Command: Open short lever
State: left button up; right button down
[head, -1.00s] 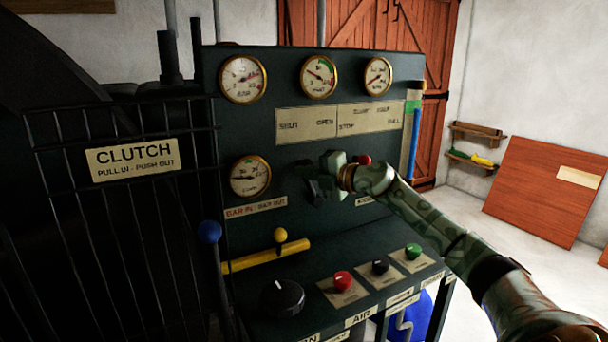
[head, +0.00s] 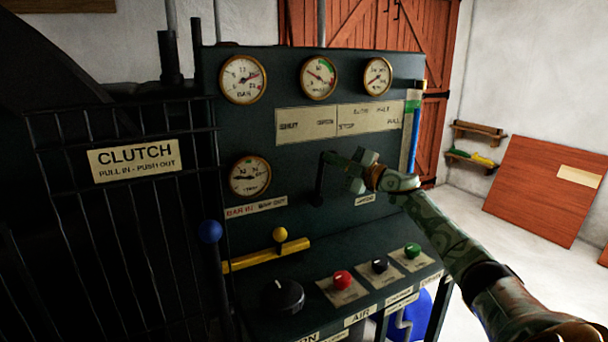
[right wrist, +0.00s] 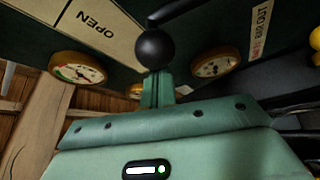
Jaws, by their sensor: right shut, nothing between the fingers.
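A short black lever (head: 319,185) stands on the dark panel below the SHUT/OPEN plate. Its round black knob (right wrist: 154,48) shows large in the right wrist view, just past my fingertips. My right gripper (head: 337,161) is at the upper end of the lever, on its right side, with its fingers pointing left. In the right wrist view the green fingers (right wrist: 157,88) are together and the knob is beyond them, not between them. Whether they touch the knob I cannot tell. My left gripper is not in view.
The SHUT/OPEN plate (head: 305,124) and several gauges are above. A yellow bar (head: 265,256) with a yellow knob lies lower left. Red, black and green knobs (head: 342,280) line the desk. A blue-knobbed lever (head: 209,232) stands by the CLUTCH guard (head: 133,158). Open floor lies right.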

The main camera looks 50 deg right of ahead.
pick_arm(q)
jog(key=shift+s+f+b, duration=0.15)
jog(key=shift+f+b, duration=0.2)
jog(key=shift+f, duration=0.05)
pick_arm(e)
jog(key=shift+s+d+f+m+t+h, duration=0.15)
jog(key=shift+s+d+m+t+h, duration=0.15)
jog(key=shift+d+m, duration=0.45)
jog(key=shift+s+d+f+m+t+h, duration=0.15)
jog(key=shift+d+m+t+h, duration=0.15)
jog(key=shift+d+m, duration=0.4)
jog(key=shift+s+d+f+m+t+h, duration=0.2)
jog(key=shift+s+d+m+t, duration=0.1)
jog(key=shift+d+m, duration=0.4)
jog(key=shift+d, duration=0.1)
